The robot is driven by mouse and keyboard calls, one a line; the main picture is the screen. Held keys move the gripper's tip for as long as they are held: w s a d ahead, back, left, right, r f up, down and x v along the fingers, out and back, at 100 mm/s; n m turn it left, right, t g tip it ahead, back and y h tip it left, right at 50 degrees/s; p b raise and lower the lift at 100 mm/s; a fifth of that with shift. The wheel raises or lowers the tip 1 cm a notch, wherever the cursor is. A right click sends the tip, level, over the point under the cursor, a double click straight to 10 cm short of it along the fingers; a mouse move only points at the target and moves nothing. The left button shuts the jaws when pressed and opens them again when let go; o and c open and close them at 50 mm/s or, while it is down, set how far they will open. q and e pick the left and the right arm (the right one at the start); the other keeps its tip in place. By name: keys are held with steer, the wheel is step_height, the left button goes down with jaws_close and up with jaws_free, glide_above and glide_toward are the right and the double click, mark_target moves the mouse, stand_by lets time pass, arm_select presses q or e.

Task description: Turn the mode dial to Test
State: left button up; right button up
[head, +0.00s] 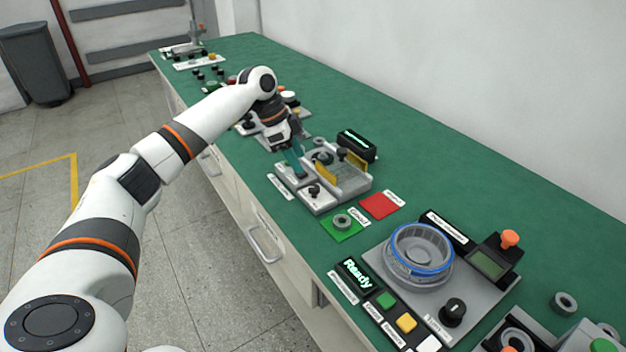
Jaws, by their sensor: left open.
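My left arm reaches in from the left, and my left gripper (294,159) is open above the left side of a grey test station (343,186) with yellow plates. A small black knob (314,191) sits on the station's near part, just below and right of the gripper. A larger black dial (453,311) with a light pointer mark stands on another grey unit (400,280), far from the gripper. The labels beside both knobs are too small to read, so I cannot tell which one is the mode dial or its setting. My right gripper is not in view.
A green pad (342,228) holding a grey ring and a red pad (379,206) lie between the two units. A black display (357,145) stands behind the station. A blue-rimmed wheel (420,252) and a lit "Ready" display (354,273) are at the front. The green bench's back strip is clear.

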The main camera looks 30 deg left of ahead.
mark_target(313, 187)
arm_select(q)
steer(key=x, duration=0.4)
steer(key=shift+s, duration=0.1)
steer(key=x, duration=0.4)
steer(key=shift+w+d+f, duration=0.2)
steer(key=shift+f, duration=0.35)
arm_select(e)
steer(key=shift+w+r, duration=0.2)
